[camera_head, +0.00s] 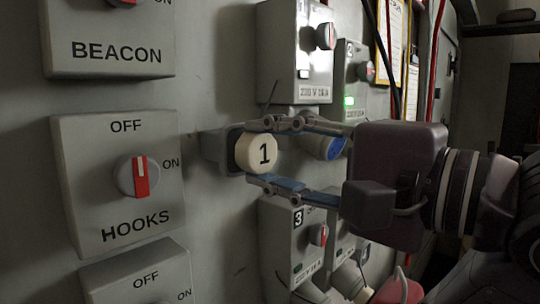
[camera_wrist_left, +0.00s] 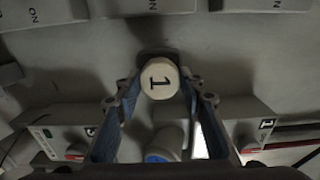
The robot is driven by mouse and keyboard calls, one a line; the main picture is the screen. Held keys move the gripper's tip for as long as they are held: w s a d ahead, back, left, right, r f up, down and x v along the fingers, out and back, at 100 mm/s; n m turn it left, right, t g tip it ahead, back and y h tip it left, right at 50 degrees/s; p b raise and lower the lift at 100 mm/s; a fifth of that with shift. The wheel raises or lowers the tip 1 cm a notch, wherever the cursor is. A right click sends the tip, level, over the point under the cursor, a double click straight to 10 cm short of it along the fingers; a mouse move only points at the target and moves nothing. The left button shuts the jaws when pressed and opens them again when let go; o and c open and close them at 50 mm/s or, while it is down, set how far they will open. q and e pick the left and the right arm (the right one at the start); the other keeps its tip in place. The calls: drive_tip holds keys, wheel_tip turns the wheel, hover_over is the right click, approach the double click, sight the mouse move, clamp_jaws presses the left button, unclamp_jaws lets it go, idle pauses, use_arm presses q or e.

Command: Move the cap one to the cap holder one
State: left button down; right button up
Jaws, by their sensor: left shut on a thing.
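The cap one (camera_head: 256,152) is a round cream cap with a black "1" on its face; it also shows in the left wrist view (camera_wrist_left: 160,79). My left gripper (camera_head: 262,154) has one finger above the cap and one below, and is shut on it. The cap holder one (camera_head: 215,147) is a grey bracket on the wall, directly behind the cap; its dark edge shows in the left wrist view (camera_wrist_left: 158,52). The cap lies at the holder's front; how deep it sits is hidden. My right gripper is not in view.
A socket box with a lit panel (camera_head: 290,45) is above, and a box marked 3 (camera_head: 285,235) is below. A blue-faced round socket (camera_head: 328,146) is behind my fingers. The HOOKS switch box (camera_head: 95,205) is at the left. Bare wall lies between it and the holder.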

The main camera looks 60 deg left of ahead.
use_arm(q)
drive_tip(key=shift+s+a, duration=0.15)
drive_tip(key=shift+a, duration=0.35)
drive_tip(key=c, duration=1.2)
unclamp_jaws()
drive_tip(key=v, duration=1.2)
